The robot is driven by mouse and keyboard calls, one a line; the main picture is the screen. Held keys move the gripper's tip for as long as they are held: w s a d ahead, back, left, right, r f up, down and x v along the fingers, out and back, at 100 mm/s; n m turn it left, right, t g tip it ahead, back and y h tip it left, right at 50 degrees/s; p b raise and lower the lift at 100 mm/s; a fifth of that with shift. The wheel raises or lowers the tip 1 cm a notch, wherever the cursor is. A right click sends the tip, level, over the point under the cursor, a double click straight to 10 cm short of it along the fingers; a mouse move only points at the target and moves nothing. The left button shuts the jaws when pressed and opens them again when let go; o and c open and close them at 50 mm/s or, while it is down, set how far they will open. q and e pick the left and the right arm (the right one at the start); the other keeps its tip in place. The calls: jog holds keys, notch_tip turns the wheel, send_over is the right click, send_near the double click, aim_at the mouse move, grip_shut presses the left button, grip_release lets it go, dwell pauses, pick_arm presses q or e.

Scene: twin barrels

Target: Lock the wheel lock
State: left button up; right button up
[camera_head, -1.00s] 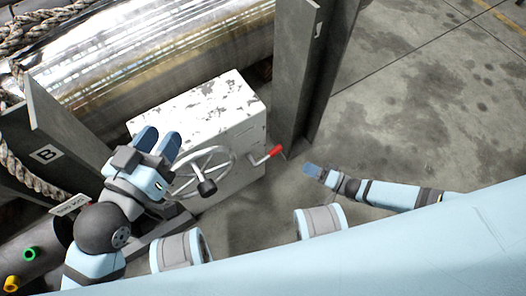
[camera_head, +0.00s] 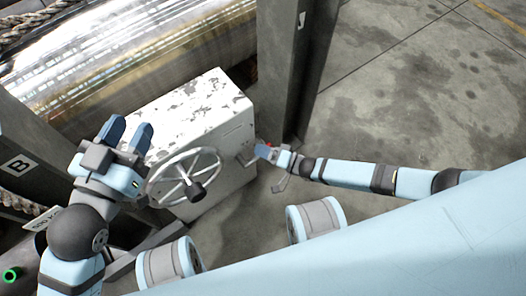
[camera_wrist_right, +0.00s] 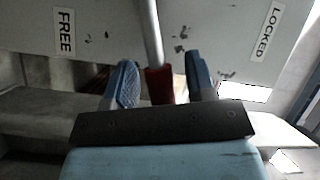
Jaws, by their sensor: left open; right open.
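The wheel lock is a lever (camera_wrist_right: 152,35) with a red grip (camera_wrist_right: 160,85) on the side of a worn white box (camera_head: 205,105). In the right wrist view it stands between the labels FREE (camera_wrist_right: 64,32) at left and LOCKED (camera_wrist_right: 267,31) at right. My right gripper (camera_wrist_right: 161,82) is open, with one blue finger on each side of the red grip; I cannot tell if either touches it. In the head view my right gripper (camera_head: 261,151) mostly hides the grip. My left gripper (camera_head: 129,130) is open and empty, over the box's left end near the handwheel (camera_head: 180,172).
A large shiny metal cylinder (camera_head: 130,50) lies behind the box. Grey steel posts stand at the back right (camera_head: 285,70) and at the left (camera_head: 35,150), the left one marked B. Rope lies at the far left. The concrete floor (camera_head: 410,100) at the right is clear.

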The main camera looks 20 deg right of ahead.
grip_shut()
